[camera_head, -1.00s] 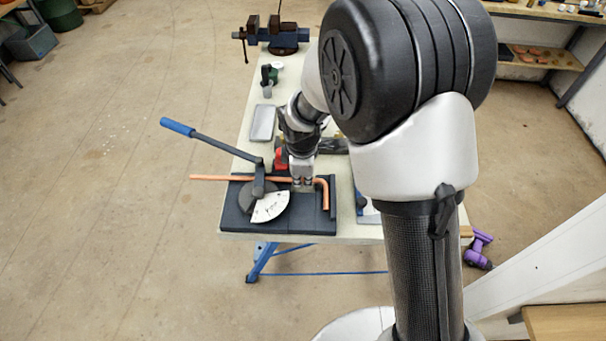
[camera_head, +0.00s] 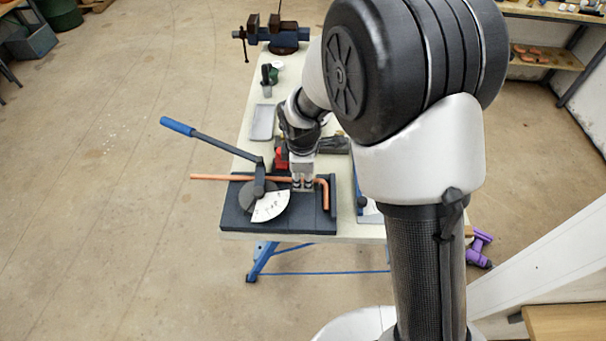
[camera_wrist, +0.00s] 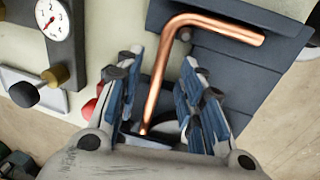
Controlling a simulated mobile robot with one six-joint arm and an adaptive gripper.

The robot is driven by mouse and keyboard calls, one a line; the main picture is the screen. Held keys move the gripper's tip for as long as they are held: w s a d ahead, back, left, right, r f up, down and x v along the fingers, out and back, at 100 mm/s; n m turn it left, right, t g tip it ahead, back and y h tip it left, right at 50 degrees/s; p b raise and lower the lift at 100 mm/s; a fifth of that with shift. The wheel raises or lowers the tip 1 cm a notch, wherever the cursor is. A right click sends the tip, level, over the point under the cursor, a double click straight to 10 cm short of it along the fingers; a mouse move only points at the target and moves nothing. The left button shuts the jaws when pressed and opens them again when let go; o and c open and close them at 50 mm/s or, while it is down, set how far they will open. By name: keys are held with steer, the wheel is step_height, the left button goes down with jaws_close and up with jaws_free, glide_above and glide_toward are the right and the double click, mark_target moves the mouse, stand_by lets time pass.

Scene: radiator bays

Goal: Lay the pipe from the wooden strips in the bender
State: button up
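The copper pipe (camera_head: 220,178) lies across the bender (camera_head: 232,218). Its long straight part runs left past the dark base, and its bent end (camera_head: 326,196) turns toward the near edge at the base's right. The bender has a dark round former with a white scale (camera_head: 271,207) and a long lever with a blue grip (camera_head: 178,127). My gripper (camera_head: 303,184) is over the pipe, left of the bend. In the wrist view the pipe (camera_wrist: 165,68) runs between my fingers (camera_wrist: 162,85), with gaps on both sides. I cannot make out the wooden strips.
A blue vise (camera_head: 275,38) stands at the far end of the workbench (camera_head: 258,86). A grey tray (camera_head: 263,122) lies on its left side. The wrist view shows a pressure gauge (camera_wrist: 52,18) beside the bender. Open floor lies left of the bench.

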steer(key=s+d+r+m, duration=0.2)
steer(key=s+d+r, duration=0.1)
steer(key=r, duration=0.6)
steer(key=s+d+r+m, duration=0.2)
steer(key=s+r, duration=0.2)
steer(key=r, duration=0.4)
steer(key=s+d+r+m+t, duration=0.1)
steer(key=s+d+m, duration=0.3)
steer(key=s, duration=0.5)
steer(key=s+d+r+m+t, duration=0.1)
steer(key=s+d+r+m, duration=0.2)
steer(key=s+m, duration=0.6)
steer(key=shift+s+d+r+m, duration=0.3)
steer(key=shift+d+r, duration=0.05)
steer(key=shift+d, duration=0.75)
